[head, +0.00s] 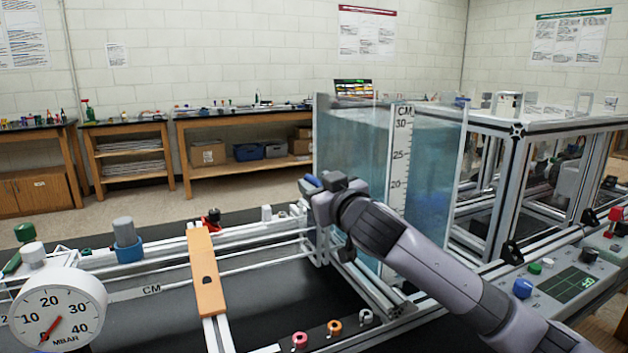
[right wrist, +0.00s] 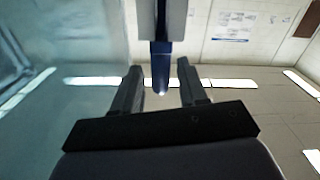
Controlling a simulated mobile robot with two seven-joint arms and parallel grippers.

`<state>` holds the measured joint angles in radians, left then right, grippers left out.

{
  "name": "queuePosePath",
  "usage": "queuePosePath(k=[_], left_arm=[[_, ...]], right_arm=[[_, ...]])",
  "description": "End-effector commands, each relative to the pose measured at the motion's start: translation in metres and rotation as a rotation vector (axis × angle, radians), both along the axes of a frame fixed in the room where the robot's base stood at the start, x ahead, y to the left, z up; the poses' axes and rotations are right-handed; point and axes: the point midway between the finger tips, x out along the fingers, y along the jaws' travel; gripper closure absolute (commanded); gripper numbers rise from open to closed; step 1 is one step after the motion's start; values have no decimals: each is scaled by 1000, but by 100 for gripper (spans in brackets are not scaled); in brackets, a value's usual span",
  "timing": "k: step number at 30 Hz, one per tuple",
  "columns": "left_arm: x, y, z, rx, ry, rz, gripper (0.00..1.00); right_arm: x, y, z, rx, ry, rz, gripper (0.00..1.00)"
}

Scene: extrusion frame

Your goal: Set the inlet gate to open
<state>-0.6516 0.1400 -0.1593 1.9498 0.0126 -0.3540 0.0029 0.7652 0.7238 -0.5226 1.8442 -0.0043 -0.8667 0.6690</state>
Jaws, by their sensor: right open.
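My right gripper (head: 324,188) is at the near left corner of the water tank (head: 355,150), with its arm coming in from the lower right. A blue handle (head: 312,181) shows just beyond the gripper; I take it to be the inlet gate's lever. In the right wrist view the blue handle (right wrist: 161,66) hangs from a grey bar and reaches between the two open fingers (right wrist: 160,82). There is a gap on each side of it, and the fingers are not closed on it. The gate itself is hidden, so I cannot tell its setting. My left gripper is out of view.
A pressure dial (head: 58,310) stands at the lower left. An orange crosspiece (head: 206,270) lies across the rails. Coloured knobs and a green display (head: 566,284) sit on a panel at the right. An aluminium frame (head: 512,175) stands behind my arm.

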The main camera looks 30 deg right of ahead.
Motion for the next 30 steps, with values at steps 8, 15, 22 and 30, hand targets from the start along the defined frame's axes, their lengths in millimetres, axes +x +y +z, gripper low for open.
queuePosePath(k=[8, 15, 22, 30], left_arm=[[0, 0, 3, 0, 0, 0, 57], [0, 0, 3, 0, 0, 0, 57], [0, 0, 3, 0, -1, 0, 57], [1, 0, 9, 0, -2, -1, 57]], right_arm=[[17, -1, 0, 0, 1, 1, 58], [19, -1, 0, 0, 0, 1, 58], [19, -1, 0, 0, 1, 0, 100], [19, -2, 7, 0, 0, -2, 100]])
